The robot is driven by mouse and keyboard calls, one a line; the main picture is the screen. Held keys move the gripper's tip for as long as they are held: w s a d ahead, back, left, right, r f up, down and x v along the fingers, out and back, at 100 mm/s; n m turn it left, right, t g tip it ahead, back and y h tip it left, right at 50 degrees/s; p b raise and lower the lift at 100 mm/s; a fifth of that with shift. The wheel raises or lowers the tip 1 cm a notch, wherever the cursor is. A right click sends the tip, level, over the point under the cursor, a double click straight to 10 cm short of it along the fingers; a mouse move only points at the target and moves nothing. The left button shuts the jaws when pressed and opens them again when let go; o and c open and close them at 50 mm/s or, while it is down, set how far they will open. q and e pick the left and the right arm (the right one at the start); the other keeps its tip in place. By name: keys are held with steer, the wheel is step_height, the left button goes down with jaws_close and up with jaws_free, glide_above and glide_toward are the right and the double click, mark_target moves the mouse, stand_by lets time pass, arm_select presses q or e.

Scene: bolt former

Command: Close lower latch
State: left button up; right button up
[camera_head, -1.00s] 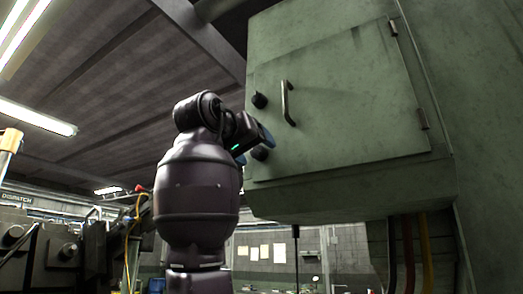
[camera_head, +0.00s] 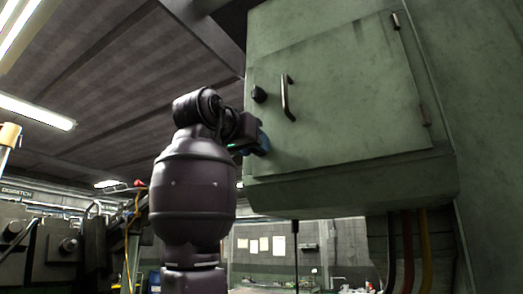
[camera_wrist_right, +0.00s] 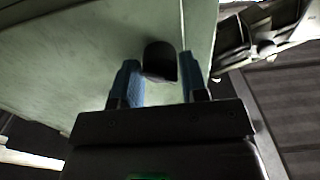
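The lower latch is a dark knob that shows in the right wrist view (camera_wrist_right: 160,62), on the green cabinet door. My right gripper (camera_wrist_right: 160,88) has its two blue fingers apart, one on each side of the latch. I cannot tell whether they touch it. In the head view my right gripper (camera_head: 263,143) is at the lower left of the cabinet door (camera_head: 350,100) and hides the lower latch. The upper latch (camera_head: 259,94) is a black knob above it, near the door's left edge. My left gripper is not in view.
A bar handle (camera_head: 288,98) stands out from the door to the right of the upper latch. Hinges (camera_head: 425,117) are on the door's right edge. Cables (camera_head: 408,250) hang below the cabinet. Dark machinery (camera_head: 60,250) stands at lower left.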

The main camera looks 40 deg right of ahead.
jaws_close()
steer(key=n+b, duration=0.2)
steer(key=n, duration=0.5)
steer(key=shift+n, duration=0.4)
steer(key=o, duration=0.7)
jaws_free()
steer(key=shift+c, duration=0.2)
